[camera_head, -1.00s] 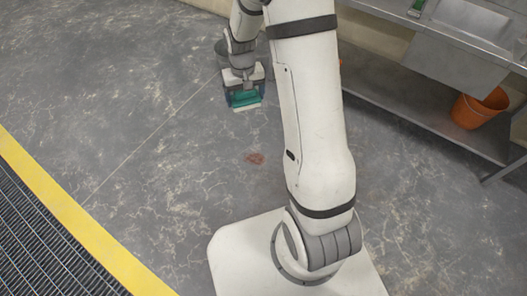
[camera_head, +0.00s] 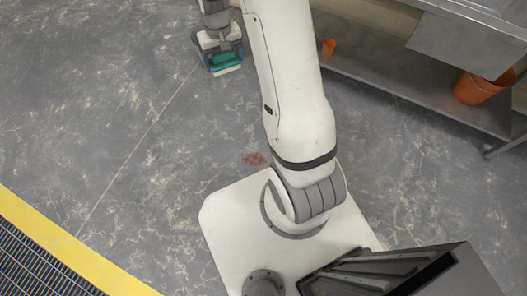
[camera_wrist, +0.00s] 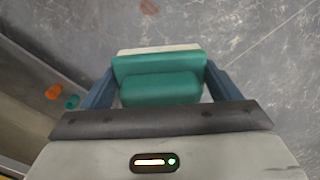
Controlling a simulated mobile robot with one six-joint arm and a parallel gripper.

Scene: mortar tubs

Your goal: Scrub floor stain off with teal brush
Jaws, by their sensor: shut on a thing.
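The teal brush (camera_head: 225,61) has a teal body and a pale edge of bristles. My gripper (camera_head: 222,58) is shut on it and holds it at the upper left of the head view, away from the stain. In the wrist view the brush (camera_wrist: 158,80) sits between the two blue-grey fingers of my gripper (camera_wrist: 158,88). The reddish-brown floor stain (camera_head: 254,159) lies on the grey floor just beyond my white base. It also shows as a small red-brown patch in the wrist view (camera_wrist: 149,7), above the brush.
A metal bench with a lower shelf (camera_head: 400,80) stands at the right. An orange bucket (camera_head: 478,88) and a small orange cup (camera_head: 329,47) are at the shelf. A yellow strip (camera_head: 60,240) borders a dark floor grate (camera_head: 35,268) at lower left. The floor between is clear.

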